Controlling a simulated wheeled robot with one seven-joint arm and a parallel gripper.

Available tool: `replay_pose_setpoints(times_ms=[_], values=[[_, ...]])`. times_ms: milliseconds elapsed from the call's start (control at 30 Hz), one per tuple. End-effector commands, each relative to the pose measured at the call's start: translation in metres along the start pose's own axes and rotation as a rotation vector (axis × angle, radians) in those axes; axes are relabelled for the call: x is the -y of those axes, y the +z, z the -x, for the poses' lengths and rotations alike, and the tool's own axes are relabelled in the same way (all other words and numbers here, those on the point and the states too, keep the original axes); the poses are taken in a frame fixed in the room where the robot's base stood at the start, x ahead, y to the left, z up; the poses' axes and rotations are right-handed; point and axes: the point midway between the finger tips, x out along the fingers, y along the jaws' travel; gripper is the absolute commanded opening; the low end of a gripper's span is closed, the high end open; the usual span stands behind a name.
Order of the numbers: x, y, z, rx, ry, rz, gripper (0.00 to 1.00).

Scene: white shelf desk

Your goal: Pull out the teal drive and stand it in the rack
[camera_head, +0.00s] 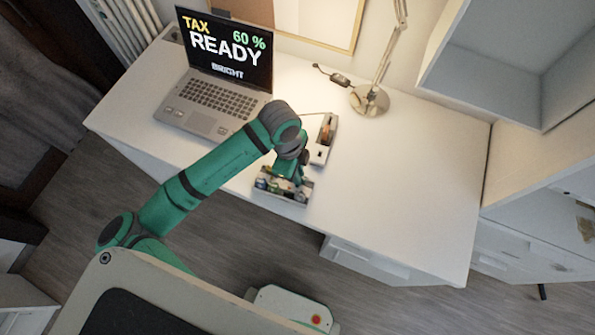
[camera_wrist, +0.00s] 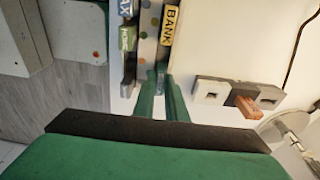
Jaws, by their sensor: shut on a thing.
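My gripper (camera_head: 291,174) reaches down at the small tray (camera_head: 284,199) near the desk's front edge. In the wrist view its green fingers (camera_wrist: 161,92) are close together, shut on a narrow thing, apparently the teal drive (camera_wrist: 161,76); the fingers hide most of it. Ahead of the fingers are upright labelled pieces: a yellow one marked BANK (camera_wrist: 170,25), a green one marked MUSIC (camera_wrist: 128,38) and a dark one ending in AX (camera_wrist: 126,8). A dotted strip (camera_wrist: 148,40) lies between them. I cannot tell whether the held piece is clear of the tray, nor which part is the rack.
The open laptop (camera_head: 208,105) stands left, its screen reading TAX, 60 % and READY. A pale holder (camera_head: 321,153) with an orange-brown piece (camera_head: 328,133) is just behind my gripper. A lamp base (camera_head: 369,100) stands farther back. The desk's right half (camera_head: 420,170) is clear.

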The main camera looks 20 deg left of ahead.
Motion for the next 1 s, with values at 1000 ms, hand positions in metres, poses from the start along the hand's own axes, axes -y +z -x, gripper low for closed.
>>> replay_pose_setpoints(times_ms=[1000], values=[[0.001, 0.001, 0.047, 0.002, -0.003, -0.002, 0.33]])
